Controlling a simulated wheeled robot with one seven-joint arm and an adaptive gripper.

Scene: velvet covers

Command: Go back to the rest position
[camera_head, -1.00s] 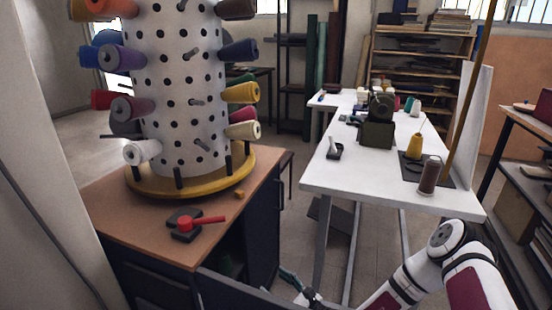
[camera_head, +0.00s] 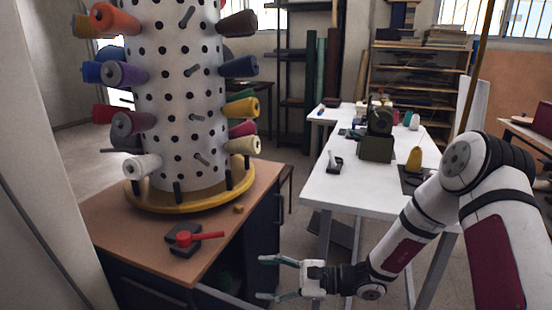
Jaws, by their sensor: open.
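My gripper (camera_head: 270,277) is in the lower middle of the head view. Its two fingers point left and stand apart with nothing between them. It is in front of the dark blue cabinet (camera_head: 262,236), right of its open drawer (camera_head: 222,298). My arm comes in from the right and covers part of the white table.
A white perforated thread tower (camera_head: 178,100) with several spools stands on a yellow base (camera_head: 185,204) on the wooden cabinet top (camera_head: 130,222). A red-handled tool (camera_head: 197,237) lies there. The white table (camera_head: 345,195) holds a sewing machine (camera_head: 378,140) and a yellow cone (camera_head: 414,158).

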